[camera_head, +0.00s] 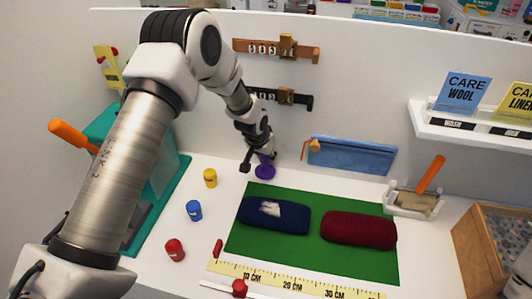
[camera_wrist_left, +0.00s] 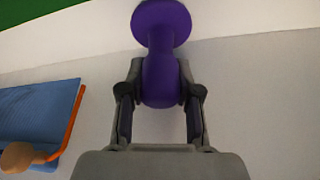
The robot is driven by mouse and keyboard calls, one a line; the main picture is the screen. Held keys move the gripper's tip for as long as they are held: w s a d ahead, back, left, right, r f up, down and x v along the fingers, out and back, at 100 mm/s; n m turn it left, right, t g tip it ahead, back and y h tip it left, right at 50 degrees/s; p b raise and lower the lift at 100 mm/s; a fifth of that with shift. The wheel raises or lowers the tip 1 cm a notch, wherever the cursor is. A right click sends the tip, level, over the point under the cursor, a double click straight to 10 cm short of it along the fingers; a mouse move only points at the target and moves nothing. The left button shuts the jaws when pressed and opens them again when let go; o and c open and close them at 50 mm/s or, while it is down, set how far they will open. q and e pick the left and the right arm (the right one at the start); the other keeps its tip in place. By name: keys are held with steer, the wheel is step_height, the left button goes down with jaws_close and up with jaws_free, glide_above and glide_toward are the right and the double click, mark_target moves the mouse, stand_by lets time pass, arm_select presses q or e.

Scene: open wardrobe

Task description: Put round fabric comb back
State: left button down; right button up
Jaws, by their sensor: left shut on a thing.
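A purple tool with a round disc head and a short handle shows in the head view (camera_head: 265,168) and the left wrist view (camera_wrist_left: 161,25); it looks like the round fabric comb. My left gripper (camera_head: 258,155) is shut on its handle at the back of the white table, left of the blue wall pocket (camera_head: 352,156). In the left wrist view, the gripper's fingers (camera_wrist_left: 160,95) lie on both sides of the handle, and the disc points away from the gripper. I cannot tell whether the disc touches the table. My right gripper is not in view.
A green mat (camera_head: 275,246) carries a navy roll (camera_head: 290,219) and a maroon roll (camera_head: 358,229). A white holder (camera_head: 405,202) with an orange-handled tool (camera_head: 432,173) stands right.

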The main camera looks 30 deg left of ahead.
arm_select(q)
steer(key=shift+f, duration=0.15)
steer(key=c, duration=0.8)
jaws_free()
steer(key=shift+r, duration=0.35)
steer(key=shift+s+r, duration=0.2)
steer(key=shift+r, duration=0.15)
steer(key=b+v, duration=0.2)
steer(key=v, duration=0.9)
